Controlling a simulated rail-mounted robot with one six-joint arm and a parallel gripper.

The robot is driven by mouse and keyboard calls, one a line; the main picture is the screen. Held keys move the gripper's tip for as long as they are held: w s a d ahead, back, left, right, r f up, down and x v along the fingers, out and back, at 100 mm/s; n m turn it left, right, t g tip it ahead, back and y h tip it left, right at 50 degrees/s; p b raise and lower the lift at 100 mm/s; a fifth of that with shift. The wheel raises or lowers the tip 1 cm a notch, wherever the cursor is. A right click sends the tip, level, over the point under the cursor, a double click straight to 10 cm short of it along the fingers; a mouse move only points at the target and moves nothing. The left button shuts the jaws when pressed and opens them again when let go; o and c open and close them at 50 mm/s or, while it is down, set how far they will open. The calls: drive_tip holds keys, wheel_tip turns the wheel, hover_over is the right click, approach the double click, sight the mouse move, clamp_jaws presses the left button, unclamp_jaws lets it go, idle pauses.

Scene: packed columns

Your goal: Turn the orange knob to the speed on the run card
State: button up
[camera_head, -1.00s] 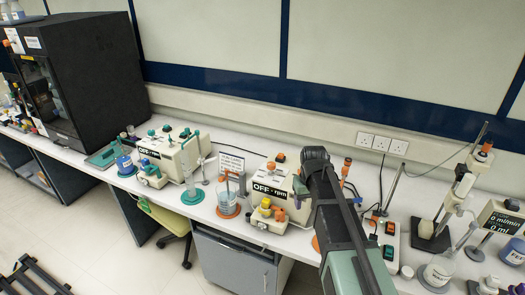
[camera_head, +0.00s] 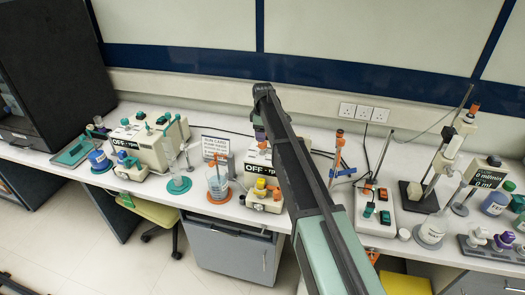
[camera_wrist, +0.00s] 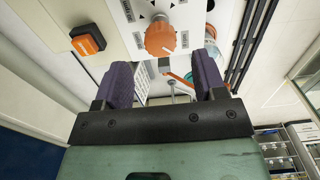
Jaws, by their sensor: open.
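The orange knob (camera_wrist: 160,36) shows in the wrist view on a white panel with marks around it. A pale pointer mark shows on its face. My gripper (camera_wrist: 164,62) is open, with its two purple fingers apart and nothing between them. The knob lies beyond the fingertips, roughly in line with the gap, and is not visibly touched. In the head view my arm hides the knob and part of the pump, whose display (camera_head: 257,158) reads OFF rpm. The run card (camera_head: 215,146) stands behind the bench items, its print too small to read.
An orange switch (camera_wrist: 88,40) sits left of the knob in the wrist view. A second pump (camera_head: 140,140) with teal parts stands left. A beaker (camera_head: 218,185) on an orange base stands left of the near pump. A switch box (camera_head: 378,210) lies right of my arm.

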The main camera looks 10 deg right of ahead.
sight(262, 147)
wheel_tip(262, 147, down, 5)
drive_tip(key=b, duration=0.3)
drive_tip(key=shift+f, duration=0.2)
drive_tip(key=shift+r, duration=0.1)
drive_tip(key=c, duration=0.9)
